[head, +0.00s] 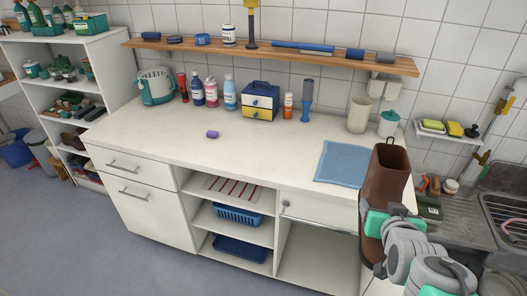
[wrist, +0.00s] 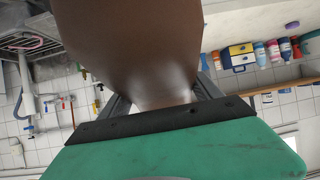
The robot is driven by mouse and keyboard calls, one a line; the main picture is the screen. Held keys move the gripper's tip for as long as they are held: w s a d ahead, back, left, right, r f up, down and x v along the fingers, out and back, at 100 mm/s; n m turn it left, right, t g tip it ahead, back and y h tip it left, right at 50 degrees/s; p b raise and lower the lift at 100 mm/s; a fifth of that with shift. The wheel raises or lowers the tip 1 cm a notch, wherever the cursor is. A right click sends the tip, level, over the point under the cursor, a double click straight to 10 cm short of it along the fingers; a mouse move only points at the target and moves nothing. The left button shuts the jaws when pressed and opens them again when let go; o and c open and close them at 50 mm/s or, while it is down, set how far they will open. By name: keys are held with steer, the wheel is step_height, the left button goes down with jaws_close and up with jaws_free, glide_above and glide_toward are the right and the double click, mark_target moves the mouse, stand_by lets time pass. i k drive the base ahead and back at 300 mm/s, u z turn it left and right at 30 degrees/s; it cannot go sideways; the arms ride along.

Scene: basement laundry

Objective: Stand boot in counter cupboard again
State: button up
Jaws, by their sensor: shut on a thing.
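A tall brown boot (head: 387,172) stands roughly upright in the head view, its open top up and its lower part partly hidden by my gripper. My gripper (head: 373,224) is shut on the boot, in front of the counter's right end. In the wrist view the boot (wrist: 130,45) fills the upper middle, between the fingers of my gripper (wrist: 160,100). The white counter (head: 150,124) has an open cupboard bay (head: 312,262) at its lower right, under a white panel (head: 322,210) with a handle. The visible part of this bay looks empty.
Open shelves left of the bay hold a blue basket (head: 238,216) and a blue tray (head: 241,249). A blue cloth (head: 341,164), a purple item (head: 212,134) and several bottles are on the countertop. A sink (head: 503,218) is at right.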

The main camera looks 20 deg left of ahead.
mark_target(315, 261)
steer(key=u, duration=0.35)
steer(key=i, duration=0.4)
steer(key=u, duration=1.35)
steer(key=i, duration=1.3)
steer(key=u, duration=0.9)
